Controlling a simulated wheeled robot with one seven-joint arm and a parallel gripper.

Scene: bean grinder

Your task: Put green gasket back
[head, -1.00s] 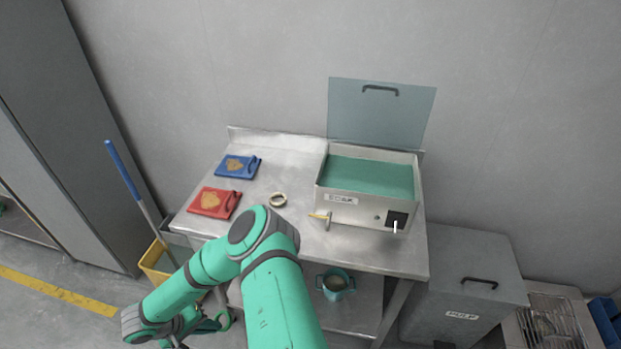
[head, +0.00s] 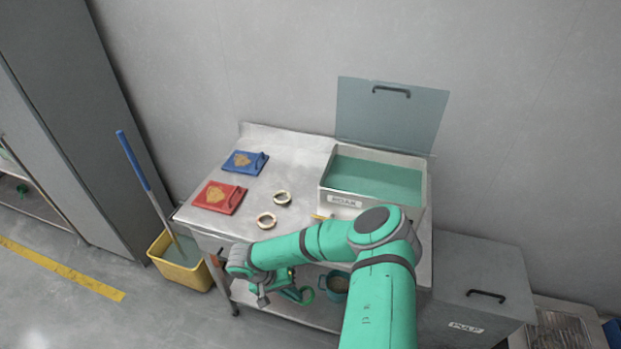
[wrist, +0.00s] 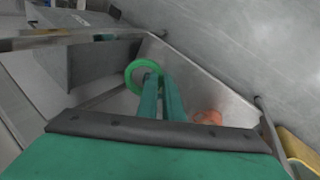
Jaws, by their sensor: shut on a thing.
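The green gasket (wrist: 130,72) is a thin ring held at the fingertips of my gripper (wrist: 160,84) in the wrist view. My gripper is shut on it. In the head view, my gripper (head: 290,288) and the gasket (head: 305,295) are low in front of the steel table, below its top edge and left of the teal mug. Two pale rings, a rear one (head: 282,198) and a nearer one (head: 266,220), lie flat on the table top. I cannot tell which place the gasket belongs to.
The steel table (head: 300,160) carries a blue board (head: 240,162), a red board (head: 222,198) and a steel tank (head: 345,201) with raised lid (head: 390,115). The teal mug (head: 337,284) stands on the lower shelf. A yellow bucket (head: 185,276) stands left.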

